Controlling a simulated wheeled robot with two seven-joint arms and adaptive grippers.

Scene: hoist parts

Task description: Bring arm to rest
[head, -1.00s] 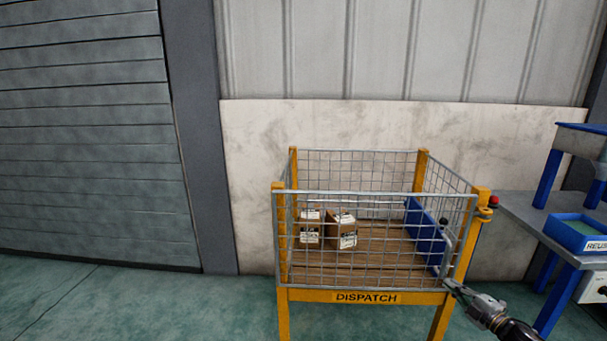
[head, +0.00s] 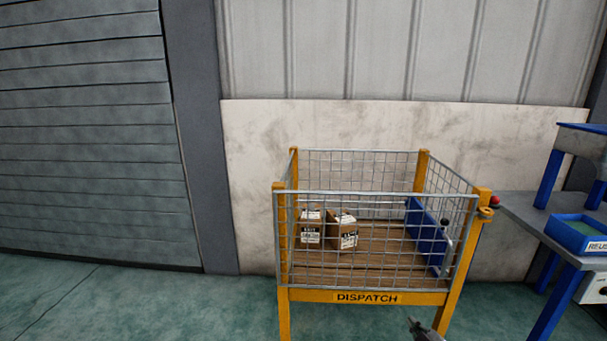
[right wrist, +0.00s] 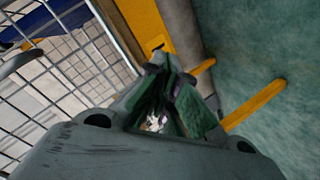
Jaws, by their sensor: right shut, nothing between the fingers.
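My right gripper (head: 418,326) shows at the bottom edge of the head view, below and in front of the yellow dispatch cage's front right leg. It is shut with nothing between the fingers. The right wrist view also shows the gripper (right wrist: 160,66), with its fingertips together beside the cage's mesh and a yellow post. The rest of the right arm is out of the head view. My left gripper is not in view.
The yellow-framed mesh cage (head: 366,298), marked DISPATCH, holds two cartons (head: 343,232) and a blue panel with a lever (head: 427,238). A grey table (head: 535,225) with a blue tray (head: 580,236) stands at right. Green floor (head: 110,300) at left is clear.

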